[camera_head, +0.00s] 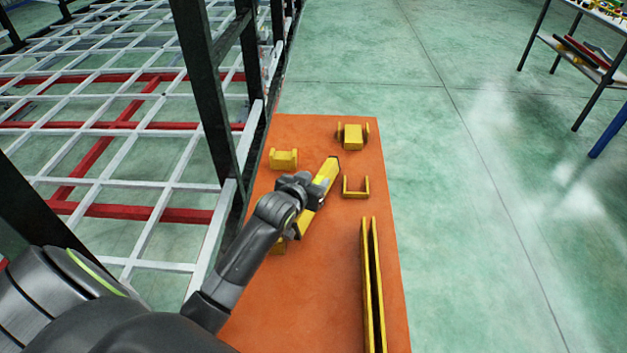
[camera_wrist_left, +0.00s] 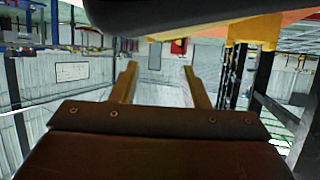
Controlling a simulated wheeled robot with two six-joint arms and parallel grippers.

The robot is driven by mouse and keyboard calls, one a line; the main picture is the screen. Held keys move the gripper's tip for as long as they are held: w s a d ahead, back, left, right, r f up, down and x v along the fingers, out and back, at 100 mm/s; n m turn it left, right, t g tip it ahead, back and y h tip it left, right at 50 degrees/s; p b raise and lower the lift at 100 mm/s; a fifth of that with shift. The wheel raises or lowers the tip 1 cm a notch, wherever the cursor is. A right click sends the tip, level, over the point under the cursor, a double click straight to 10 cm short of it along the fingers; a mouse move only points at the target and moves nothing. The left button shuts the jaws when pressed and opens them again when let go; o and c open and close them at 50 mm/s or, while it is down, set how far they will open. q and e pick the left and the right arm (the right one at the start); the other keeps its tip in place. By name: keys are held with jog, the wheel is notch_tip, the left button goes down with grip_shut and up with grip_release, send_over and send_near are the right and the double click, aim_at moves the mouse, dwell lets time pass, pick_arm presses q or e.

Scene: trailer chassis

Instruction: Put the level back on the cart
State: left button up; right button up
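The orange cart top (camera_head: 310,290) lies in the middle of the head view. The level (camera_head: 326,176), a yellow bar with a dark end, sits slantwise over the cart's far half. Whether the level touches the cart is hard to tell. In the left wrist view, an orange strip of the cart (camera_wrist_left: 295,14) shows at the top right, and the level is not clearly visible. My right gripper is out of view.
Yellow brackets stand on the cart: one at the left (camera_head: 284,159), one at the back (camera_head: 352,136), and a U-shaped one (camera_head: 356,188). A long yellow channel (camera_head: 373,290) runs along the right edge. A dark post (camera_head: 205,90) and white grid frame stand left.

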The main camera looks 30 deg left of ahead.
pick_arm(q)
jog(key=shift+o, duration=0.6)
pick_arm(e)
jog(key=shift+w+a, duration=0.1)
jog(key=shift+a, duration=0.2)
pick_arm(q)
jog(key=shift+r, duration=0.2)
jog(key=shift+s+r+p, duration=0.2)
jog(key=shift+s+p, duration=0.15)
jog(key=shift+p, duration=0.2)
jog(key=p+v, duration=0.8)
jog(key=v, duration=0.2)
jog(key=shift+s, duration=0.2)
jog(key=shift+s+r, duration=0.1)
jog(key=shift+s, duration=0.3)
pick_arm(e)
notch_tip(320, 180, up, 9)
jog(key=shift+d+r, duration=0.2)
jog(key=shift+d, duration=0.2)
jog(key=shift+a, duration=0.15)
